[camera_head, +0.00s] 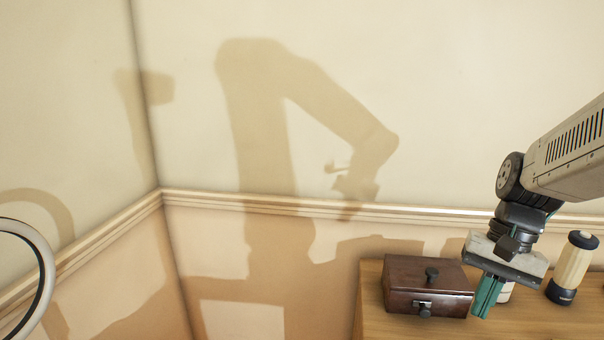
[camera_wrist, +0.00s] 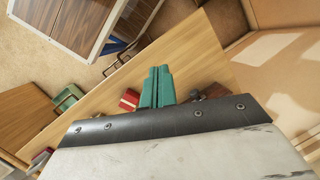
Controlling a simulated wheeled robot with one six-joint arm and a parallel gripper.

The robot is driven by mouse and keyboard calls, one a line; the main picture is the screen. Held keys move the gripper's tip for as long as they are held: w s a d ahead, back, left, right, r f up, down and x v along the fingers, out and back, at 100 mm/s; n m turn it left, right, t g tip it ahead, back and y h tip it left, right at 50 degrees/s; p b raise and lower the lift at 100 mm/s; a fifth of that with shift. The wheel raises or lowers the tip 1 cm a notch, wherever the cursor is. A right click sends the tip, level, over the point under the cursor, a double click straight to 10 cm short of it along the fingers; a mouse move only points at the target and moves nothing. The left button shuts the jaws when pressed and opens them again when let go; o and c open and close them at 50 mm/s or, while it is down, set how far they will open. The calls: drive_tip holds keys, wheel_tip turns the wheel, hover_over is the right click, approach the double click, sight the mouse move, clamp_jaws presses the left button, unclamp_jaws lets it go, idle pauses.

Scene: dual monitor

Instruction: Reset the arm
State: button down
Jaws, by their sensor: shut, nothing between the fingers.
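My gripper (camera_head: 485,298) hangs at the right of the head view, pointing down over a wooden table top. Its two green fingers are together with nothing between them. The closed fingers also show in the wrist view (camera_wrist: 157,86), above the wooden surface. My arm comes in from the right edge of the head view and bends down at the wrist.
A dark brown box (camera_head: 428,286) with black knobs sits on the wooden table (camera_head: 375,318), just left of my gripper. A cream and dark blue cylinder (camera_head: 572,268) stands to the right. A white cylindrical object (camera_head: 505,293) is partly hidden behind the fingers. Walls rise behind.

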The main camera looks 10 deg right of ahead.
drive_tip(key=s+a+r+n+t+h, duration=0.2)
drive_tip(key=s+a+r+n, duration=0.3)
drive_tip(key=a+n, duration=0.3)
drive_tip(key=shift+s+a+r+t+h, duration=0.15)
drive_tip(key=shift+s+a+t+h, duration=0.3)
drive_tip(key=shift+s+a, duration=0.5)
drive_tip(key=shift+w+a, duration=0.15)
